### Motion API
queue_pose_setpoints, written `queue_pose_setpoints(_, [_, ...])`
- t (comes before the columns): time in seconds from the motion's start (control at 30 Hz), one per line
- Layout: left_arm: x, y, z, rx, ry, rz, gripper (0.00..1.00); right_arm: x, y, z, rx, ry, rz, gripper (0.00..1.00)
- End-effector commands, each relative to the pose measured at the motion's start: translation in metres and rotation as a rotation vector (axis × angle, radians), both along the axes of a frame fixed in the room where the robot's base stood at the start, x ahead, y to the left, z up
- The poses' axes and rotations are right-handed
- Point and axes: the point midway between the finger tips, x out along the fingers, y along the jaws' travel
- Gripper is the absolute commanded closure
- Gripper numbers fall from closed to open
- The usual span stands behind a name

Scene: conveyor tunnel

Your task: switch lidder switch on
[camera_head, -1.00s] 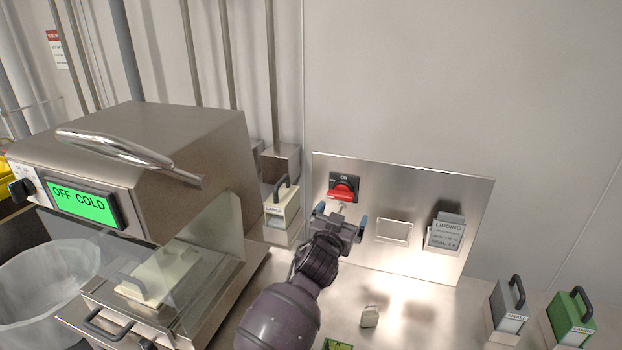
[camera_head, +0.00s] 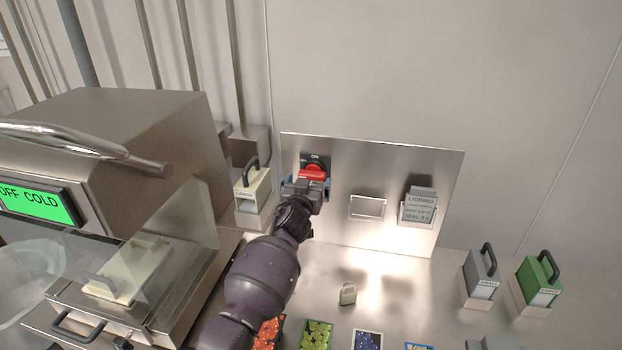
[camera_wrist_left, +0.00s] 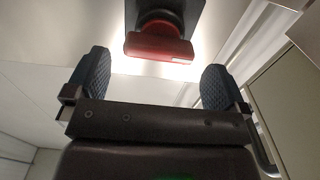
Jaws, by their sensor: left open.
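The lidder switch (camera_head: 314,173) is a red rotary handle on a dark plate with "ON" above it, on the upper left of a steel wall panel (camera_head: 374,165). My left gripper (camera_head: 309,184) is open in front of it and partly covers it in the head view. In the left wrist view the red handle (camera_wrist_left: 160,47) lies crosswise just beyond the open blue-padded fingers (camera_wrist_left: 153,80), apart from them. The lidder (camera_head: 150,130) at the left has a green display (camera_head: 38,203) reading "OFF COLD". My right gripper is not in view.
A cream handled block (camera_head: 252,190) stands left of the panel. Grey (camera_head: 481,275) and green (camera_head: 539,282) handled blocks stand at the right. A small padlock-shaped item (camera_head: 348,294) and picture cards lie in front.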

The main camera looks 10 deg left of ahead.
Motion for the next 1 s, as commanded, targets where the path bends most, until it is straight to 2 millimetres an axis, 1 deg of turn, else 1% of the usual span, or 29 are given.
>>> queue_pose_setpoints(0.03, [0.007, -0.001, 0.0, 0.0, 0.0, -0.002, 0.0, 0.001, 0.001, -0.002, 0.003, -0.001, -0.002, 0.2])
queue_pose_setpoints(0.1, [0.015, -0.001, -0.001, -0.001, 0.0, -0.001, 0.0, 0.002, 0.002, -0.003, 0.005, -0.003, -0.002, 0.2])
queue_pose_setpoints(0.3, [0.03, 0.0, -0.001, -0.001, 0.0, -0.001, 0.0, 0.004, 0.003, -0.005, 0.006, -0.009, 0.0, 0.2])
queue_pose_setpoints(0.47, [0.035, -0.001, 0.0, -0.001, 0.0, -0.002, 0.0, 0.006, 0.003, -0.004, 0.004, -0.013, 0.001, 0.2])
queue_pose_setpoints(0.73, [0.035, -0.001, 0.0, -0.001, 0.0, -0.002, 0.0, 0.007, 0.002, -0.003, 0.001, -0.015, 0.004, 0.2])
queue_pose_setpoints(1.0, [0.035, -0.001, 0.0, -0.001, 0.0, -0.001, 0.41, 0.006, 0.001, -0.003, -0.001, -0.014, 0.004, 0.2])
